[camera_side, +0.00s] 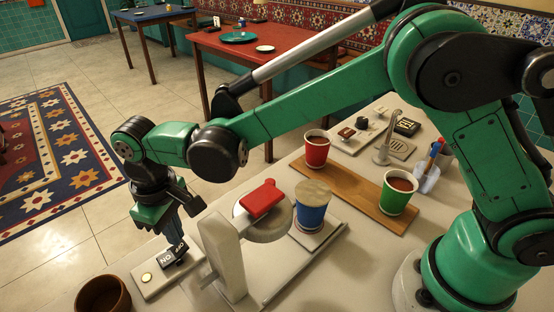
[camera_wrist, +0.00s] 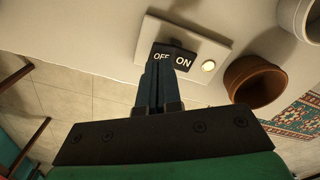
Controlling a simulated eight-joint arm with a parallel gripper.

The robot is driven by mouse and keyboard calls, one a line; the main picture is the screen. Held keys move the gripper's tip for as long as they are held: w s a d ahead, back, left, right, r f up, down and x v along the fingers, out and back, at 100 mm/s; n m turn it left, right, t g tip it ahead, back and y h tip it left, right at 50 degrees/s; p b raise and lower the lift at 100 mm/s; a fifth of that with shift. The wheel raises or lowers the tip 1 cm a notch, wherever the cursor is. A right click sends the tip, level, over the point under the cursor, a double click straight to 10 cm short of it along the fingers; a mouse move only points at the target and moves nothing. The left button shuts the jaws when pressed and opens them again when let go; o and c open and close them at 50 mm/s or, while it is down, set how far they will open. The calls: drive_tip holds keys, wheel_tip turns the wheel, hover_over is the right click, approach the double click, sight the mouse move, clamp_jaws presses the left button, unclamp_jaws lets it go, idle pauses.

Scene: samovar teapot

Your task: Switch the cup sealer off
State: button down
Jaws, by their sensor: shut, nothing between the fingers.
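The cup sealer (camera_side: 225,255) is a pale stand with a red handle (camera_side: 262,199) and a round plate. Its black rocker switch (camera_side: 171,254), marked OFF and ON, sits on a pale base plate with a small cream round light. In the wrist view the switch (camera_wrist: 173,57) has OFF on the left and ON on the right, with the light (camera_wrist: 208,66) beside ON. My gripper (camera_wrist: 157,70) is shut and empty, its tips at the OFF side. Whether they touch, and which way the rocker tilts, I cannot tell. The gripper (camera_side: 186,238) points down in the side view.
A blue cup (camera_side: 312,214) with a tan top stands on the sealer's right part. Red (camera_side: 317,150) and green (camera_side: 396,193) cups stand on a wooden board (camera_side: 350,190). A brown bowl (camera_side: 103,295) is near the switch plate, by the counter's edge.

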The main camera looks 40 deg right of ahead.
drive_tip(key=shift+f, duration=1.05)
idle(0.4)
drive_tip(key=shift+r, duration=3.45)
drive_tip(key=shift+d+r, duration=0.15)
drive_tip(key=s+d+r+m+t+y, duration=0.1)
drive_tip(key=d+r+m+t, duration=0.3)
drive_tip(key=d, duration=0.8)
drive_tip(key=s+d+m+t+h, duration=0.1)
drive_tip(key=s+d+m+t, duration=0.1)
drive_tip(key=s+d, duration=0.5)
drive_tip(key=d+t, duration=0.1)
drive_tip(key=d, duration=0.2)
drive_tip(key=shift+d, duration=0.3)
